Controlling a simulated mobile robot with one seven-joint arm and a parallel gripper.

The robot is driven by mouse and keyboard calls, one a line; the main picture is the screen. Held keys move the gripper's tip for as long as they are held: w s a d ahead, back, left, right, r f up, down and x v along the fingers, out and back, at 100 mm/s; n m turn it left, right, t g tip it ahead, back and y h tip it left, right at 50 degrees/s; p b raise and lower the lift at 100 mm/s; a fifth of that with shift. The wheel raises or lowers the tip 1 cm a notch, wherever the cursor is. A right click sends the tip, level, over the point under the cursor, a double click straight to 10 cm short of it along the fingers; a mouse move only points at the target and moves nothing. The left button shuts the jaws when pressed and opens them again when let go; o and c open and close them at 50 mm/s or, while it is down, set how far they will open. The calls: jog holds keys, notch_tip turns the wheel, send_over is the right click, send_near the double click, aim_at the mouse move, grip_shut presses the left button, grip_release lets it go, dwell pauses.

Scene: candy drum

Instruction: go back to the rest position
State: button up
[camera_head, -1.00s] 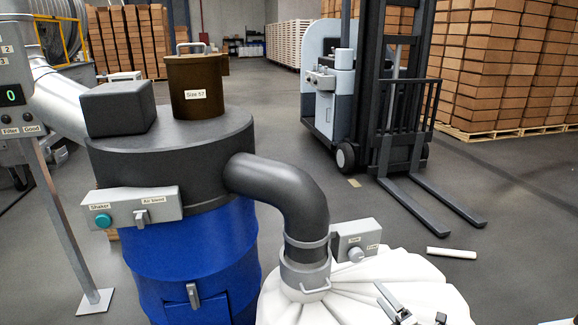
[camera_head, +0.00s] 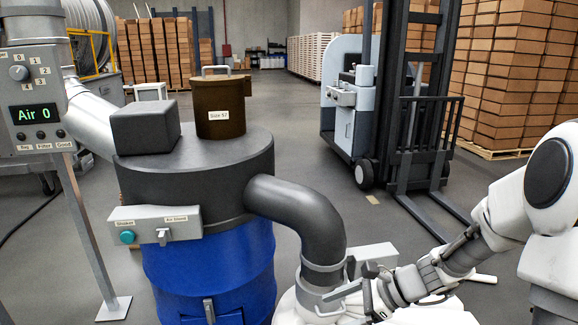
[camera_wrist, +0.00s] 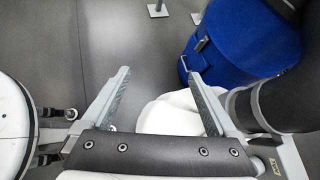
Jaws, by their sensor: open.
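My gripper (camera_head: 352,292) is low at the right of the drum in the head view, close by the lower end of the grey elbow pipe (camera_head: 300,212). My white arm reaches in from the right edge. In the wrist view the two fingers of my gripper (camera_wrist: 159,76) stand wide apart with nothing between them. The white bag (camera_wrist: 172,112) is seen below and between them. The blue drum (camera_wrist: 240,45) is to the right of the fingers. From these views I cannot tell whether my gripper touches the pipe's collar or the bag.
The blue drum (camera_head: 215,270) has a grey lid, a brown "Size 57" canister (camera_head: 218,105) and a switch box (camera_head: 155,226). A panel (camera_head: 38,110) at left reads "Air 0". A forklift (camera_head: 410,120) and stacked boxes (camera_head: 510,75) stand behind. The floor between is clear.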

jog(key=s+d+r+n+t+h+p, duration=0.1)
jog(key=s+d+r+n+h+p, duration=0.1)
jog(key=s+r+n+h, duration=0.3)
jog(key=s+d+r+n+t+h+p, duration=0.1)
jog(key=s+r+n+h, duration=0.4)
jog(key=s+r+n, duration=0.7)
notch_tip(320, 180, up, 3)
jog(key=shift+s+d+r+n+t+p, duration=0.2)
jog(key=shift+d+n+t+p, duration=0.15)
jog(key=shift+d+n+t, duration=0.6)
